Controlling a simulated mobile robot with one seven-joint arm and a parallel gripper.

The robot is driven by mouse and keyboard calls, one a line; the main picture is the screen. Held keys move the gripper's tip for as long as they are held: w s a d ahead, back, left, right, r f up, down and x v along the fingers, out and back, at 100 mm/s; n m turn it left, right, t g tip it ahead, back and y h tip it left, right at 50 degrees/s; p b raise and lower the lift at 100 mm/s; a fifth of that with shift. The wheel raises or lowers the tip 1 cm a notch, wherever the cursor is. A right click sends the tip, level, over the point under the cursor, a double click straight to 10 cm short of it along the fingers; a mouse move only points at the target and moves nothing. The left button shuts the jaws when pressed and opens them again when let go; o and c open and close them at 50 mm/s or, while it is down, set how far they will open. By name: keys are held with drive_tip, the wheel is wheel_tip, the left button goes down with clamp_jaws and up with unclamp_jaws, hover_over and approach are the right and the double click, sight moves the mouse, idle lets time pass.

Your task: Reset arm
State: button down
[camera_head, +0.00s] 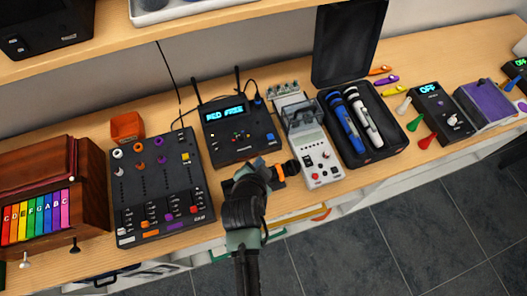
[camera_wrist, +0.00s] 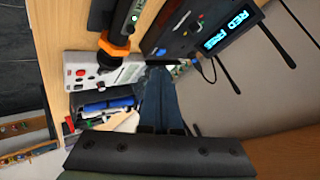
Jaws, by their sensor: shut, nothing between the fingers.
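My gripper (camera_head: 266,170) is at the end of my arm, low over the front of the table, between the black box with the blue display (camera_head: 240,130) and the white handheld device (camera_head: 316,150). In the wrist view its fingers (camera_wrist: 158,72) are together, with nothing between them. A black tool with an orange collar (camera_wrist: 118,47) lies close beside the fingers, its end near the white device (camera_wrist: 88,75). In the head view my arm partly hides this area.
A black mixer (camera_head: 160,190) and a wooden case with coloured keys (camera_head: 50,205) stand left. An open case with two microphones (camera_head: 385,115) and a box reading OFF (camera_head: 440,112) stand right. The wooden table (camera_head: 370,172) is crowded, with narrow bare strips along its front edge.

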drive_tip(key=w+r+n+t+b, duration=0.2)
drive_tip(key=w+r+t, duration=0.1)
drive_tip(key=r, duration=0.8)
drive_tip(key=w+r+n+t+b, duration=0.1)
drive_tip(key=w+r+t+b, duration=0.2)
drive_tip(key=r, duration=0.7)
drive_tip(key=w+r+n+t+b, duration=0.1)
drive_tip(key=w+r+n+t, duration=0.2)
drive_tip(key=r, duration=0.8)
drive_tip(key=s+r+n+t+b, duration=0.2)
drive_tip(key=s+r+t, duration=0.2)
drive_tip(key=r, duration=0.9)
drive_tip(key=s+r+n+t+y+b, duration=0.1)
drive_tip(key=s+r+t, duration=0.4)
drive_tip(key=s+r, duration=0.6)
wheel_tip(320, 180, up, 3)
drive_tip(key=shift+d+f+n+y+b, duration=0.15)
drive_tip(key=shift+d+n+y+b, duration=0.15)
drive_tip(key=shift+n+b, duration=0.25)
